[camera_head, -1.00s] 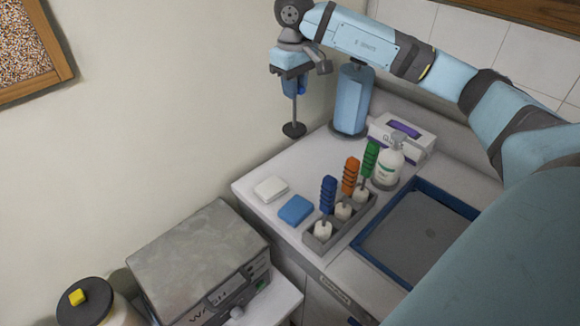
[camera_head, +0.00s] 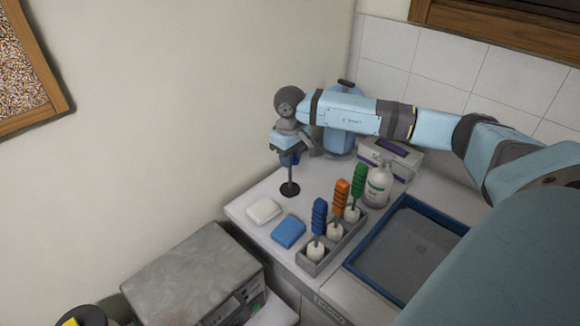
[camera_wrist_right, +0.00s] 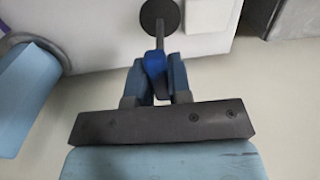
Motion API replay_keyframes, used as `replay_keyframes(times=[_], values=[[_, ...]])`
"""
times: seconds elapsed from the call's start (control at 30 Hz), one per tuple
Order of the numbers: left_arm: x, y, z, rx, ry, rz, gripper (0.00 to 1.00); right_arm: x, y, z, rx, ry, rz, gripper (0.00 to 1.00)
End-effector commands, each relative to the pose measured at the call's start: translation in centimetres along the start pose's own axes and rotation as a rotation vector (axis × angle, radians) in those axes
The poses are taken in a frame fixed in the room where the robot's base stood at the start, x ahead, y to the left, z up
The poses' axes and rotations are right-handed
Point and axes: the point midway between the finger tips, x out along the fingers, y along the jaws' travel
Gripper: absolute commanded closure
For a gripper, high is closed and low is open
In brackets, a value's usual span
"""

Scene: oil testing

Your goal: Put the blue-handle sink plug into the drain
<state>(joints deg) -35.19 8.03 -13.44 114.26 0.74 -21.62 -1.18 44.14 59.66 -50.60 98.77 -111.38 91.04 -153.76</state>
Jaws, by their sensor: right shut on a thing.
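The blue-handle sink plug has a dark rod and a black disc (camera_head: 290,189) at its lower end; the disc also shows in the right wrist view (camera_wrist_right: 160,17). My right gripper (camera_head: 289,158) is shut on its blue handle (camera_wrist_right: 155,64) and holds it upright, disc down, over the back left of the counter. I cannot tell whether the disc touches the counter. My left gripper is not in view.
A rack (camera_head: 310,267) with blue, orange and green-handled brushes stands between plug and sink. A white sponge (camera_head: 263,211), a blue sponge (camera_head: 289,232), a soap bottle (camera_head: 377,187), a tissue box (camera_head: 405,158) and a light-blue container (camera_head: 340,142) stand around. A grey machine (camera_head: 185,275) is at lower left.

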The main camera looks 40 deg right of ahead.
Motion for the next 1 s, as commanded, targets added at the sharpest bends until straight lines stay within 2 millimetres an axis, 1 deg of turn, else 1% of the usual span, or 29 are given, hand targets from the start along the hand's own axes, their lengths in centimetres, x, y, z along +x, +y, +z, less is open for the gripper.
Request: replay_keyframes(times=[0.23, 0.3, 0.5, 0.63, 0.67, 0.7, 0.73, 0.77, 1.0], values=[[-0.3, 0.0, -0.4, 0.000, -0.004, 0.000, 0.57, 3.5, -0.1, 0.1, 0.000, -0.003, -0.001, 1.00], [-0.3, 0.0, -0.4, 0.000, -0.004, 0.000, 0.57, 3.8, 0.0, 0.1, 0.000, -0.002, 0.000, 1.00], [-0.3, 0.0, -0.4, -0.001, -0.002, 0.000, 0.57, 3.8, 0.0, 0.0, 0.000, -0.001, 0.000, 1.00], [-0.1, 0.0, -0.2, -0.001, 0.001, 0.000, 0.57, 4.2, 0.0, 0.0, 0.000, -0.001, 0.000, 1.00], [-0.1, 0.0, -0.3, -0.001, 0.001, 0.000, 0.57, 4.1, 0.0, 0.0, 0.000, -0.001, 0.000, 0.77], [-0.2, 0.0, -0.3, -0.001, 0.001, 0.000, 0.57, 4.0, 0.0, 0.0, 0.000, -0.001, 0.000, 0.68], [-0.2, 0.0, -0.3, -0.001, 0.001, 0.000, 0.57, 4.0, 0.0, 0.1, 0.000, -0.001, 0.000, 0.61], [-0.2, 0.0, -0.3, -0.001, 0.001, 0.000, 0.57, 4.0, 0.0, 0.1, 0.000, -0.001, 0.000, 0.56], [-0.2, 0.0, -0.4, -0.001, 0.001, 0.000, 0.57, 4.0, 0.0, 0.0, 0.000, -0.001, 0.000, 0.56]])
